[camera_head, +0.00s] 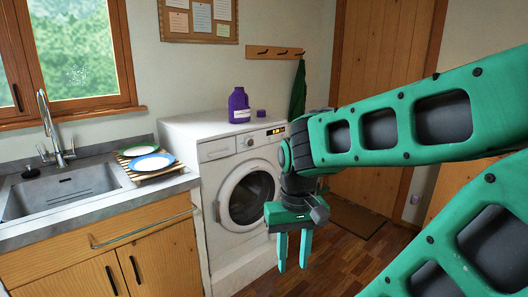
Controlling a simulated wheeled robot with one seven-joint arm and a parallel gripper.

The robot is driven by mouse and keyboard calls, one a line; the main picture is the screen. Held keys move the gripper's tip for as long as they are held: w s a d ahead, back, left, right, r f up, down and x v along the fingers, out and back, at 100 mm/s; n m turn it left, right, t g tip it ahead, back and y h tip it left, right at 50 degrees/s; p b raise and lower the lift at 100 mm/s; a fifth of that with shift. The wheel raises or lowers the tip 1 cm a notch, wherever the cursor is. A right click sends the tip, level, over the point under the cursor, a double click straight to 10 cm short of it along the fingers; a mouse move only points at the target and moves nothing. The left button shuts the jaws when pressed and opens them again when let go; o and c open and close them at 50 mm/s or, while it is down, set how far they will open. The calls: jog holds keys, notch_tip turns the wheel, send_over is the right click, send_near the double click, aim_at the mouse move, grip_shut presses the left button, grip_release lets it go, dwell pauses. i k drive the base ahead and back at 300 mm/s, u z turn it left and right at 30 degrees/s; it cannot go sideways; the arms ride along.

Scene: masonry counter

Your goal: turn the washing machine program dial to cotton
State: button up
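The white washing machine (226,230) stands right of the counter, with its round door closed. Its program dial (249,141) is a small round knob on the upper front panel, between the detergent drawer (217,149) and a small lit display (275,131). The dial's markings are too small to read. My gripper (292,267) points down in front of the machine, right of the door and well below the dial. Its two green fingers are apart with nothing between them. My arm hides the right part of the machine's front.
A purple detergent bottle (239,106) and its cap (261,113) stand on the machine. Left is a counter with a sink (66,191) and two plates on a wooden rack (152,175). A green cloth (298,92) hangs from wall pegs. The space before the dial is clear.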

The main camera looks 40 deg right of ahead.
aim_at(249, 142)
jog(key=k, duration=0.65)
jog(key=z, duration=1.25)
jog(key=i, duration=1.65)
jog(key=u, duration=0.05)
